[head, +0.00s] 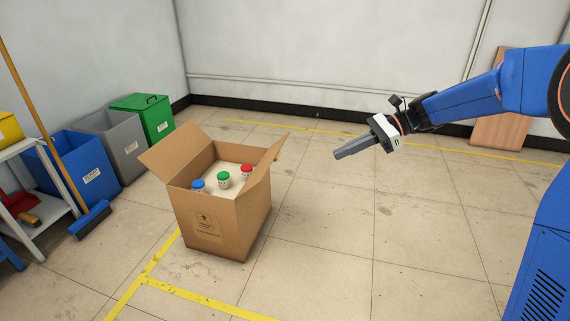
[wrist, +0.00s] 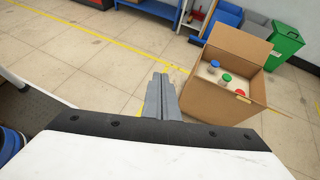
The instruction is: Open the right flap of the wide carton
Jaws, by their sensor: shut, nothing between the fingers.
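The wide carton (head: 217,222) is a brown cardboard box standing on the tiled floor left of centre in the head view. Its left flap (head: 176,150) leans outward. Its right flap (head: 263,162) stands up and tilts outward to the right. Inside are white jars with a blue lid (head: 198,184), a green lid (head: 223,176) and a red lid (head: 246,168). My gripper (head: 337,155) is shut and empty, in the air to the right of the carton and apart from it. In the wrist view, the carton (wrist: 212,105) is right of my gripper (wrist: 161,80).
A green bin (head: 155,122), a grey bin (head: 122,145) and a blue bin (head: 84,165) stand at the left wall. A broom (head: 92,219) leans by a white shelf (head: 40,150). A brown board (head: 497,125) leans at the back wall. The floor right of the carton is clear.

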